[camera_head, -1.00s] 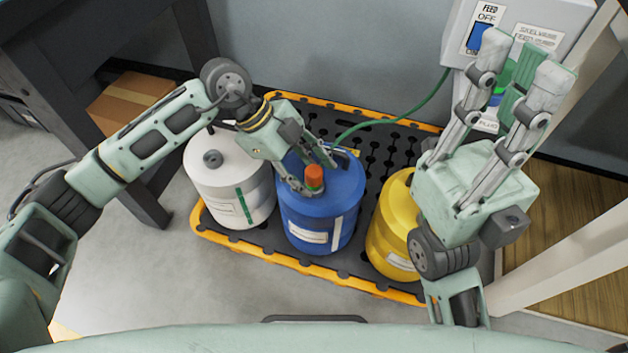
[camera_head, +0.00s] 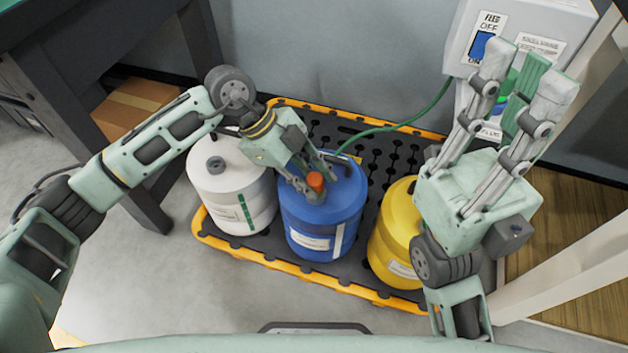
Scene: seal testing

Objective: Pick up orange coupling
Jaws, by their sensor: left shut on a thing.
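The orange coupling (camera_head: 316,181) is at the top of the blue drum (camera_head: 318,222), and a green hose (camera_head: 388,128) runs from behind it toward the wall box. My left gripper (camera_head: 312,183) reaches in from the left over the drum, with its fingers shut on the coupling. The far finger and the coupling's lower part are partly hidden. I cannot tell whether the coupling is clear of the drum top. My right gripper (camera_head: 522,75) is raised at the right with its fingers pointing up and spread apart, holding nothing.
A white drum (camera_head: 232,190) stands left of the blue one and a yellow drum (camera_head: 392,240) right of it. All stand on a black spill pallet with an orange rim (camera_head: 290,268). A grey control box (camera_head: 520,30) is on the wall. A dark table leg (camera_head: 90,140) and cardboard box (camera_head: 130,100) are at left.

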